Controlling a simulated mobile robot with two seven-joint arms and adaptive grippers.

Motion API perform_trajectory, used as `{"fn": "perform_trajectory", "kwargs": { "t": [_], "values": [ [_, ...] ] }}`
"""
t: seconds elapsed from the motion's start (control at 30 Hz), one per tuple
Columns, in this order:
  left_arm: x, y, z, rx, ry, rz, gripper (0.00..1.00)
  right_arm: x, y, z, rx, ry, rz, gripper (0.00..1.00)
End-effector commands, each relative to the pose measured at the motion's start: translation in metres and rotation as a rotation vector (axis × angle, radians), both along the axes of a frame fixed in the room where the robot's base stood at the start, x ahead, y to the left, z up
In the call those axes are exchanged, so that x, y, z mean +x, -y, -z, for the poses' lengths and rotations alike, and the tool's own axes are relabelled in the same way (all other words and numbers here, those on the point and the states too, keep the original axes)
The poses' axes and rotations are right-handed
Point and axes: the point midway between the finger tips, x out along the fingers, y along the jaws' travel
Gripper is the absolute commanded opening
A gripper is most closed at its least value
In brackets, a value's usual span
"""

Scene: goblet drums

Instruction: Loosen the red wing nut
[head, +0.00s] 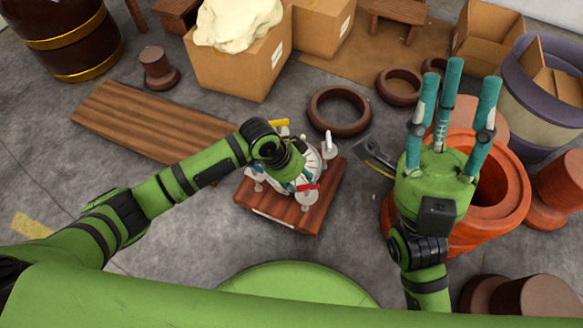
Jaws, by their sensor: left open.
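A small red part (306,187), which looks like the red wing nut, shows at the front right of a round white drum head (312,160) on a square wooden board (277,211). Other wing-nut-like parts sit around the rim, one white (329,146) and one yellow (279,122). My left gripper (293,180) is open and points down over the drum, close to the red part. My wrist hides much of the drum, and contact cannot be told. My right gripper (452,85) is open and empty, its three teal fingers pointing up, over an orange drum body (487,215).
A long wooden plank (130,115) lies at the left. Dark rings (339,111) lie behind the board. Cardboard boxes (238,65) stand at the back, and a purple-rimmed tub (540,95) stands at the right.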

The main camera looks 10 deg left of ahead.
Motion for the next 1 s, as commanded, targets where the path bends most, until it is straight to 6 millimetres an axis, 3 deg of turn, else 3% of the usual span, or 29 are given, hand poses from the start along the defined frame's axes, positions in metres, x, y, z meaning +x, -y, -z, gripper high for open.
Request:
{"fn": "perform_trajectory", "kwargs": {
  "t": [0.2, 0.4, 1.0],
  "values": [
    [-0.005, -0.016, -0.040, 0.000, 0.002, 0.001, 0.45, 0.000, 0.000, 0.000, 0.000, 0.001, 0.000, 0.40],
    [-0.008, -0.023, -0.058, 0.001, -0.001, 0.001, 0.45, 0.000, 0.000, 0.000, 0.000, 0.001, 0.000, 0.40],
    [-0.009, -0.024, -0.060, 0.000, -0.002, 0.001, 0.45, 0.000, 0.000, 0.000, 0.000, 0.002, -0.001, 0.40]
  ]
}}
